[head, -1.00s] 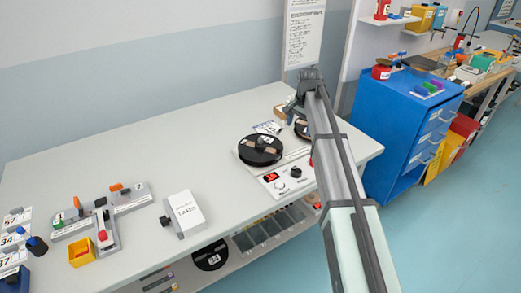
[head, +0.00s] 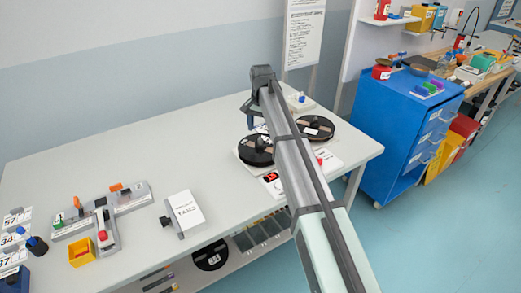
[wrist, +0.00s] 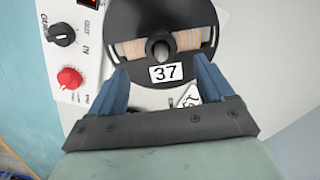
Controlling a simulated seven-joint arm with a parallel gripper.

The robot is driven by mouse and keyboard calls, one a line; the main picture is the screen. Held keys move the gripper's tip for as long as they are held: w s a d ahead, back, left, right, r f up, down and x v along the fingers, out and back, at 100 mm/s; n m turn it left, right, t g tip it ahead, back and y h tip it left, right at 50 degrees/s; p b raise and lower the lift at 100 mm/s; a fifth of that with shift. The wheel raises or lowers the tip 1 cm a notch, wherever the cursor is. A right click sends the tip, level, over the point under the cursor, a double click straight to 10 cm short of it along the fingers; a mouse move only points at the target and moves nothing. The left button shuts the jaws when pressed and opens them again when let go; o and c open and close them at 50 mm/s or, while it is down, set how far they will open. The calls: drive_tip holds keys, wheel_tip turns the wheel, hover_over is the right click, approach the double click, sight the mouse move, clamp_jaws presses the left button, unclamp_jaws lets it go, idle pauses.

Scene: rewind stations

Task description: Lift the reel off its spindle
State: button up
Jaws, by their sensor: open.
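A black reel (head: 256,151) lies flat on the left side of the rewind station. It fills the upper part of the wrist view, where the same reel (wrist: 205,12) shows tan windings, a white "37" label and the grey spindle tip (wrist: 161,50) through its middle. My gripper (wrist: 161,68) is open and empty. Its blue fingers point at the reel either side of the label, overlapping its edge in the picture. In the head view my gripper (head: 250,110) hangs just above and behind this reel. Whether the fingers touch it is unclear.
A second black reel (head: 317,128) lies to the right. A control panel with a red knob (wrist: 70,78) and a black knob (wrist: 61,34) lies beside the reel. A small printed card (wrist: 190,96) lies near its rim. A white box (head: 186,211) stands further left.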

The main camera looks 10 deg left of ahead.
sight(260, 143)
drive_tip(key=shift+s+a+f, duration=0.1)
drive_tip(key=shift+a+f, duration=0.05)
drive_tip(key=shift+f, duration=3.75)
drive_tip(key=c, duration=1.2)
